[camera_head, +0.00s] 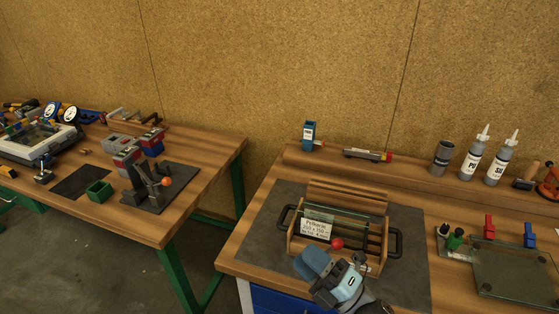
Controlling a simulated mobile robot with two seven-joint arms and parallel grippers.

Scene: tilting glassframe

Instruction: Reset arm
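The tilting glass frame (315,229) is a wooden holder with black side handles, a white label and a glass pane. It stands on a dark mat (408,232) on the right bench. A red ball knob (337,243) shows at its front. My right gripper (340,279), blue-grey, is at the bottom middle, in front of the frame and overlapping its lower front edge in the picture. I cannot tell whether it touches the frame, and its finger gap is not clear. Nothing is visibly held. My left gripper is out of view.
Bottles (474,158), a dark cup (442,158) and a blue holder (309,135) stand along the back of the right bench. A glass plate (512,272) with red and blue clamps lies at right. A second bench (205,150) with tools stands left, across a gap.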

